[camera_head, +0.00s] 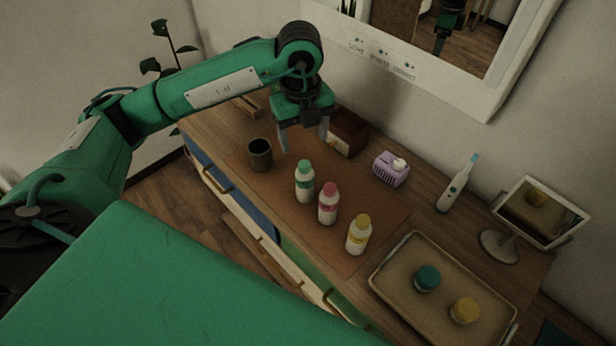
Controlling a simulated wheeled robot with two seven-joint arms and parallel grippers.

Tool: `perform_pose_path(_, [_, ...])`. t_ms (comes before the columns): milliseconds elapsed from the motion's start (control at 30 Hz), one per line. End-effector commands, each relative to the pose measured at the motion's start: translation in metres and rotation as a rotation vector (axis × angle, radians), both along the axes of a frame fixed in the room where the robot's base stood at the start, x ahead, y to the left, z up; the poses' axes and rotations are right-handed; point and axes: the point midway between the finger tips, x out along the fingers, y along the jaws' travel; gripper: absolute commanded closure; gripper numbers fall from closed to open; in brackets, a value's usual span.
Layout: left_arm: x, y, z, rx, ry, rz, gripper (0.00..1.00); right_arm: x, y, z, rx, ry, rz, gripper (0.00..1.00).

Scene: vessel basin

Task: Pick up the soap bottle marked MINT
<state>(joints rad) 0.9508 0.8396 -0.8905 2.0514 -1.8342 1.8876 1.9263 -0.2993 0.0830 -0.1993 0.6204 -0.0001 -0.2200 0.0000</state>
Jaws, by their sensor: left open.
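Three white soap bottles stand upright in a slanting row on the brown mat. One has a green cap (304,181), one a pink cap (328,204) and one a yellow cap (358,235). Their labels are too small to read, so I cannot tell by lettering which says MINT. My left gripper (303,143) is open and empty, fingers pointing down. In the picture it is just above the green-capped bottle, apart from it. My right gripper is not in view.
A dark cup (260,154) stands left of the bottles, and a brown box (346,132) is behind. A purple holder (391,169), electric toothbrush (457,184) and tilted mirror (539,213) are to the right. A tray (386,262) holds a teal jar (427,278) and a yellow jar (465,310).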

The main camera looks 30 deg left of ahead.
Motion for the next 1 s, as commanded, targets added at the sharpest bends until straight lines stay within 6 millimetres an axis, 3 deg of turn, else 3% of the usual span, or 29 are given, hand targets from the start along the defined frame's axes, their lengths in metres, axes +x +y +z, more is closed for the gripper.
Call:
perform_pose_path(133, [0.001, 0.008, -0.011, 0.036, 0.001, 0.023, 0.32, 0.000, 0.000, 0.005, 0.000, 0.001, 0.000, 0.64])
perform_pose_path(500, [0.001, 0.007, -0.075, 0.033, 0.000, 0.020, 0.32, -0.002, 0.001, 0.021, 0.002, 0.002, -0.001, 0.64])
perform_pose_path(767, [0.004, 0.006, -0.092, 0.032, 0.001, 0.020, 0.32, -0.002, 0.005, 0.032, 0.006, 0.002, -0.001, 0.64])
perform_pose_path(1000, [0.009, 0.004, -0.125, 0.031, 0.000, 0.020, 0.32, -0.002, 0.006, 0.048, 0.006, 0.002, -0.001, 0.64])
